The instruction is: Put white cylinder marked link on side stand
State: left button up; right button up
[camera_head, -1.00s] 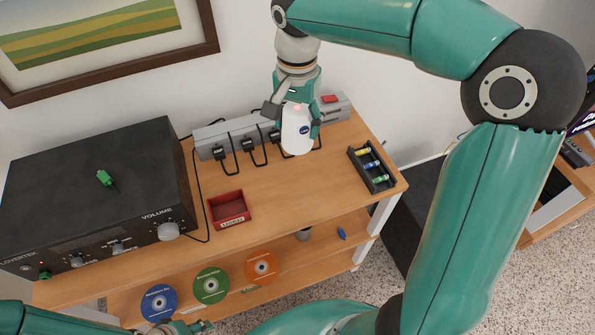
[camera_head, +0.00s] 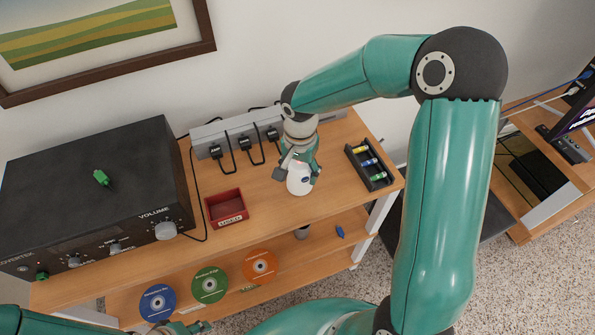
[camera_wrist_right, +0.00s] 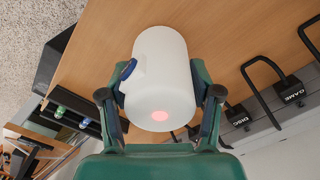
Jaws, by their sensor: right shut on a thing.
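The white cylinder (camera_head: 298,184) has a dark blue oval mark; the lettering is too small to read. My right gripper (camera_head: 297,172) is shut on it, over the wooden shelf top near its front edge. In the right wrist view the cylinder (camera_wrist_right: 160,65) sits between both fingers and shows a pink glowing spot. I cannot tell whether it touches the wood. Which surface is the side stand is unclear; a low dark surface (camera_head: 485,218) lies right of the shelf, partly behind my right arm. My left gripper (camera_head: 187,328) barely shows at the bottom edge.
A red box (camera_head: 226,222) and a black battery tray (camera_head: 385,182) flank the cylinder. A grey power strip (camera_head: 205,131) with black plugs runs along the wall. A black amplifier (camera_head: 90,200) fills the left. A wooden stand (camera_head: 535,222) with electronics is at far right.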

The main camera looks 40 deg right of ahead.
jog(key=shift+f, duration=0.25)
jog(key=o, duration=1.3)
jog(key=shift+c, duration=0.2)
jog(key=shift+r, duration=0.1)
notch_tip(320, 180, up, 12)
